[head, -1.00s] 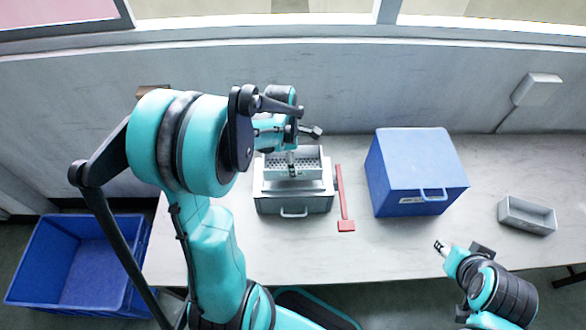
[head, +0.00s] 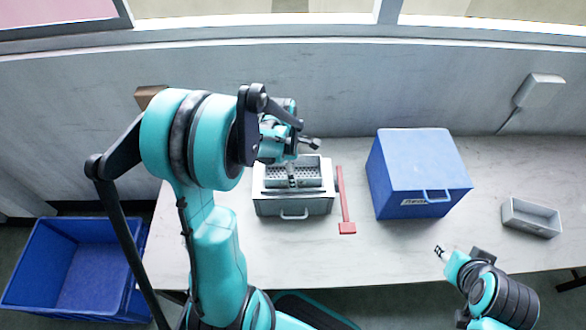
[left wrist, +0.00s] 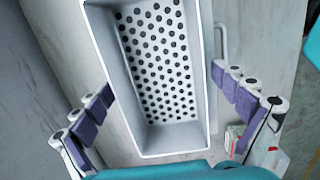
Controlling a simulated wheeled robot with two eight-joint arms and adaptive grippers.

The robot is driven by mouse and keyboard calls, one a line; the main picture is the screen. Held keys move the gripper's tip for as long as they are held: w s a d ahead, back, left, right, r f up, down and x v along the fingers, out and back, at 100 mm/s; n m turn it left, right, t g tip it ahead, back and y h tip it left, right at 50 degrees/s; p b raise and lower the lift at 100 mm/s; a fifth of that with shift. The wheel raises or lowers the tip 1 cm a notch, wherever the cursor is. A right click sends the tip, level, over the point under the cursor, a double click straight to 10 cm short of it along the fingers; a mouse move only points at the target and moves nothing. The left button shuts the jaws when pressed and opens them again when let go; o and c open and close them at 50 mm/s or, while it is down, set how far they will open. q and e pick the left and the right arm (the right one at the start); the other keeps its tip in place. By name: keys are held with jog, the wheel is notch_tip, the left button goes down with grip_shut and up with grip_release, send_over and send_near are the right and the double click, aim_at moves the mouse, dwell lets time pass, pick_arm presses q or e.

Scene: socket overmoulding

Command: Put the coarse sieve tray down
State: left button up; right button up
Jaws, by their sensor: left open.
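The coarse sieve tray (head: 312,167) is a grey rectangular tray with a floor full of round holes. In the head view it sits at the top of a grey box with a front handle (head: 294,214). In the left wrist view the tray (left wrist: 147,148) lies between the fingers of my left gripper (left wrist: 163,92), which are apart on either side of it. My left gripper (head: 292,176) is open and partly covers the tray in the head view. My right gripper (head: 440,250) is away from it, near the table's front edge; its opening is too small to judge.
A red flat-ended tool (head: 342,198) lies just right of the grey box. A blue box with a handle (head: 418,170) stands further right, then a small grey open tray (head: 531,217). A blue bin (head: 65,310) is at lower left. The front middle of the table is clear.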

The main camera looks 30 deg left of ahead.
pick_arm(q)
jog(key=shift+r, duration=0.2)
notch_tip(320, 180, up, 11)
jog(key=a+p, duration=0.1)
jog(key=p, duration=0.3)
jog(key=s+d+r+m+t, duration=0.3)
jog(key=s+d+m, duration=0.2)
jog(key=m, duration=0.7)
jog(key=s+d+r+m+t+y, duration=0.1)
jog(key=s+d+r+m+t, duration=0.2)
jog(key=m, duration=0.9)
jog(key=s+d+r, duration=0.1)
jog(key=s+d, duration=0.2)
jog(key=shift+d, duration=0.3)
jog(key=shift+f, duration=0.2)
